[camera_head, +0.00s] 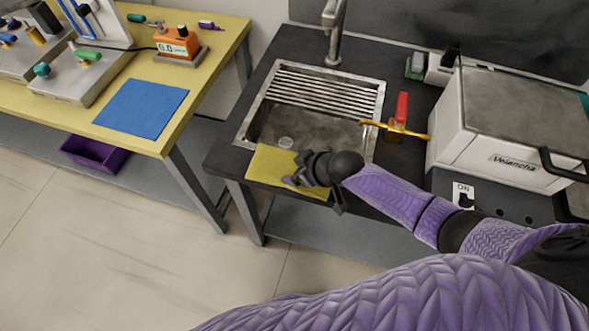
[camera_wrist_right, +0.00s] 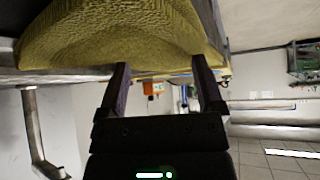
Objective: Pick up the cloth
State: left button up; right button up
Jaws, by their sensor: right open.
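The yellow cloth (camera_head: 270,166) lies flat on the dark counter at the front edge of the sink, its left part uncovered. My right gripper (camera_head: 292,181) is at the cloth's right part and hides some of it. In the right wrist view the cloth (camera_wrist_right: 120,35) fills the top, with its edge close to the fingertips. The two fingers of the right gripper (camera_wrist_right: 159,66) are spread apart. I cannot tell whether they touch the cloth. My left gripper is not in view.
The sink (camera_head: 310,128) with its tap (camera_head: 333,30) lies behind the cloth. A red and yellow tool (camera_head: 399,122) stands right of the sink, beside a white machine (camera_head: 505,125). A yellow table (camera_head: 210,70) with a blue mat (camera_head: 141,108) stands left, across a gap.

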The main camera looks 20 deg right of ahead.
grip_shut()
dwell(0.5)
